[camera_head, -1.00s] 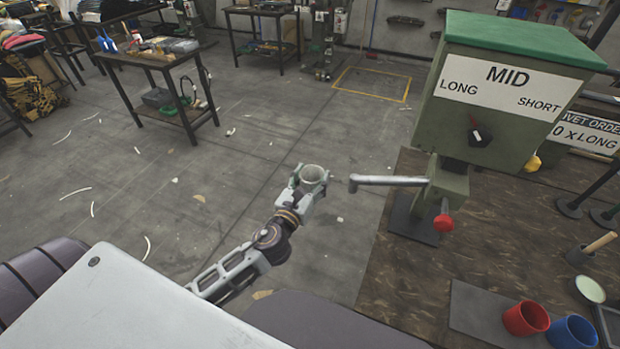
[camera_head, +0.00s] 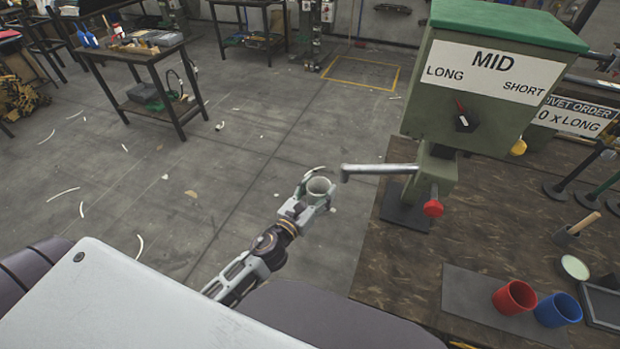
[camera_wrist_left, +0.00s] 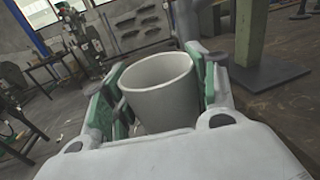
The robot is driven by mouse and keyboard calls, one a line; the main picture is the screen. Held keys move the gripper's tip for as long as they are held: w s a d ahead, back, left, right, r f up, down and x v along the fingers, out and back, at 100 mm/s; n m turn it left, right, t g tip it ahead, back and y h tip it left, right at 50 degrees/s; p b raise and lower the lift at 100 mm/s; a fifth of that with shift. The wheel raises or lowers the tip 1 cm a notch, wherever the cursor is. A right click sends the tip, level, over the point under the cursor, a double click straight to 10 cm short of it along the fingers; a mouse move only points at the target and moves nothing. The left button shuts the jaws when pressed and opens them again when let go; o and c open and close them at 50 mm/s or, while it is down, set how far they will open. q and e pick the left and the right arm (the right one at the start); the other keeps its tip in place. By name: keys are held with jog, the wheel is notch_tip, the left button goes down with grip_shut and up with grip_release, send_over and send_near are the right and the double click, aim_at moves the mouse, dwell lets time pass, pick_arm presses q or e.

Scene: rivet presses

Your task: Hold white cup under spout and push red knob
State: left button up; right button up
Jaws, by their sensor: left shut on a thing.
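The white cup (camera_head: 319,187) is upright in my left gripper (camera_head: 314,190), which is shut on it. In the left wrist view the cup (camera_wrist_left: 162,92) sits between the green-padded fingers and looks empty as far as I can see into it. The metal spout (camera_head: 378,169) sticks out to the left from the green rivet press (camera_head: 500,60). The cup is just left of the spout's tip and a little nearer, apart from it in the head view. The red knob (camera_head: 433,208) is on the press's front, below the spout. My right gripper is not in view.
The press stands on a brown bench (camera_head: 480,215). A red cup (camera_head: 514,297) and a blue cup (camera_head: 557,309) stand on a grey mat (camera_head: 462,290) at the front. A sign reading MID, LONG, SHORT is above a dial (camera_head: 465,122). Floor left of the bench is open.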

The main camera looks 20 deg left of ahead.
pick_arm(q)
jog(key=s+d+f+m+h, duration=0.2)
jog(key=s+d+f+h, duration=0.1)
jog(key=d+f, duration=0.1)
jog(key=shift+s+d+f+g+h, duration=0.2)
jog(key=shift+d+g+h, duration=0.15)
jog(key=shift+d, duration=0.5)
jog(key=shift+w, duration=0.3)
jog(key=w+r, duration=0.1)
jog(key=w, duration=0.7)
jog(key=shift+w, duration=0.2)
dwell(0.7)
dwell(0.3)
